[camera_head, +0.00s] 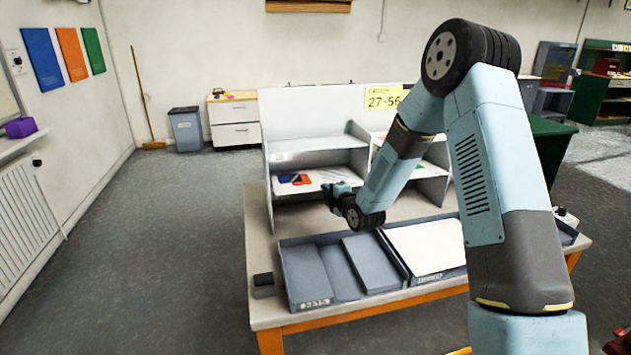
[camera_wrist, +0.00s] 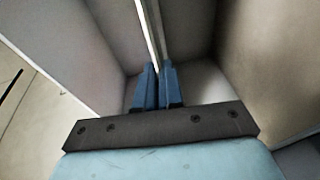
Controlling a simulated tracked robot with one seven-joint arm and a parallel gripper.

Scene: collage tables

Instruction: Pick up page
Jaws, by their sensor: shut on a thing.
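The page (camera_head: 318,178) is a pale sheet with blue, orange and red patches, in the left compartment of the grey shelf unit. My gripper (camera_head: 333,192) is at the right part of this compartment, by the page's near edge. In the wrist view, the two blue fingers of my gripper (camera_wrist: 158,88) are close together on the page, which shows edge-on as a thin pale strip (camera_wrist: 150,28). The fingers hide the gripped edge. Grey shelf walls rise close on both sides in this view.
The shelf unit (camera_head: 290,157) stands on a table (camera_head: 262,232). In front of it are a grey tray (camera_head: 308,303) with dividers and a white sheet (camera_head: 428,246) to the right. A small dark block (camera_head: 263,280) sits at the table's left corner. Floor left of the table is clear.

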